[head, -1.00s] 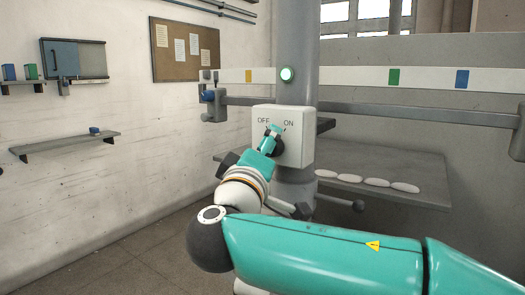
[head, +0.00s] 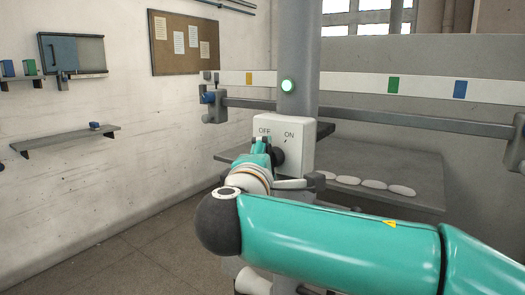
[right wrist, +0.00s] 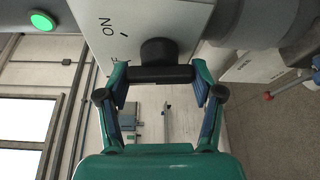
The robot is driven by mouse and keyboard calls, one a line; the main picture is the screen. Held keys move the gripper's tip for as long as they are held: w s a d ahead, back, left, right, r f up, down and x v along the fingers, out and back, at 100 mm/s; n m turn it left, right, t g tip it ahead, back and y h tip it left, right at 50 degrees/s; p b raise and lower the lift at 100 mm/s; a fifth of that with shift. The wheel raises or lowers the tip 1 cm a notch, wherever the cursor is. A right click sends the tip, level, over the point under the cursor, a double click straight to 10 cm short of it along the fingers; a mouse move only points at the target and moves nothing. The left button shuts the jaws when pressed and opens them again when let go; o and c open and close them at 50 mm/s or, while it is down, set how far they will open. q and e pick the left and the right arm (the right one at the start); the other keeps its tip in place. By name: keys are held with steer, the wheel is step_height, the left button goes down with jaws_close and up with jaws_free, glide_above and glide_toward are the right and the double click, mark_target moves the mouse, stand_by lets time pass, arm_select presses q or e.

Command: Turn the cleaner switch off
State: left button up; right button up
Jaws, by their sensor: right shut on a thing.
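The cleaner switch box (head: 298,165) is a pale box on the grey column, marked OFF at left and ON at right. Its black rotary knob (head: 278,155) is partly hidden by my right gripper (head: 262,145). In the right wrist view the black switch handle (right wrist: 160,75) lies crosswise between the fingertips of my right gripper (right wrist: 160,78), which is shut on it. The box face (right wrist: 110,25) shows ON with a clear tick beside it; the OFF mark is mostly hidden. In the head view the gripper sits just below OFF. My left gripper is not in view.
A green lamp (head: 288,86) glows on the column above the box. A horizontal grey rail (head: 380,113) runs behind. A grey table (head: 400,155) with several white oval pieces (head: 374,184) stands at right. Open floor (head: 120,250) lies at left.

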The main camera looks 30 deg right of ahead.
steer(key=n+g+p, duration=0.1)
steer(key=n+p, duration=0.2)
steer(key=shift+f+y, duration=0.1)
steer(key=shift+y, duration=0.2)
steer(key=shift+f+n+g+p, duration=0.15)
steer(key=shift+n+g+p, duration=0.2)
steer(key=shift+p, duration=0.2)
steer(key=shift+s+f, duration=0.1)
steer(key=o, duration=1.2)
steer(key=shift+d, duration=0.1)
steer(key=shift+c, duration=0.2)
